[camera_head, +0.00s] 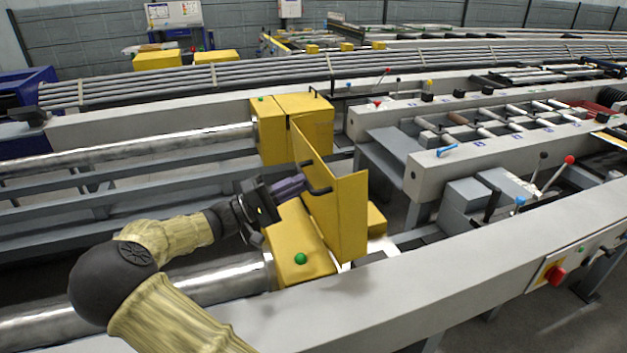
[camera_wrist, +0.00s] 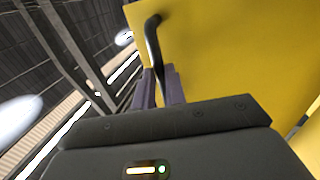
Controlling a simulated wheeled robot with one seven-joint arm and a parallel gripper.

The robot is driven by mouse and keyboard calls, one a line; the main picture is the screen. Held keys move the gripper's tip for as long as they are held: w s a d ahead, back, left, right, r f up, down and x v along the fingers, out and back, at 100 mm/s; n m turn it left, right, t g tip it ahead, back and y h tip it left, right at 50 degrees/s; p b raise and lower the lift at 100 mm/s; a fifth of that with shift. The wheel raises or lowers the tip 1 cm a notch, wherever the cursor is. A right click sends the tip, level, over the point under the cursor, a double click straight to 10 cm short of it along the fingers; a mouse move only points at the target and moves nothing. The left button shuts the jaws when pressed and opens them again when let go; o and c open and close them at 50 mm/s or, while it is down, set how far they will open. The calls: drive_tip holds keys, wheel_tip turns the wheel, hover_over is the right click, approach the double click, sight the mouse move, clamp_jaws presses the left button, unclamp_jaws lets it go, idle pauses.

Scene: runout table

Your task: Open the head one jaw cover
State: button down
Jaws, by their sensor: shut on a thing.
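The yellow jaw cover (camera_head: 340,215) stands raised, near upright, over the near yellow jaw housing (camera_head: 290,245), which has a green knob on top. A black bar handle (camera_head: 320,190) sticks out from the cover's face. My gripper (camera_head: 298,184) reaches it from the left and is shut on the handle. In the wrist view the yellow cover (camera_wrist: 225,55) fills the upper right, and the black handle (camera_wrist: 153,42) runs down between my purple-grey fingers (camera_wrist: 159,88). The handle's gripped end is hidden by the fingers.
A second yellow jaw housing (camera_head: 290,125) with a closed lid stands behind. A long grey beam (camera_head: 430,280) runs along the front, with a red button (camera_head: 555,275) on it. Levers with coloured knobs (camera_head: 569,160) stand at the right.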

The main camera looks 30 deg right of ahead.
drive_tip(key=shift+w+a+f+h, duration=0.15)
drive_tip(key=shift+a+f+h, duration=0.15)
drive_tip(key=shift+a, duration=0.3)
drive_tip(key=shift+w+a+f+h, duration=0.15)
drive_tip(key=shift+a+h, duration=0.15)
drive_tip(key=shift+a, duration=0.3)
drive_tip(key=c, duration=1.5)
unclamp_jaws()
drive_tip(key=shift+s+f, duration=0.1)
drive_tip(key=shift+o, duration=0.2)
drive_tip(key=v, duration=1.7)
drive_tip(key=shift+a+b, duration=0.3)
drive_tip(key=shift+f, duration=0.15)
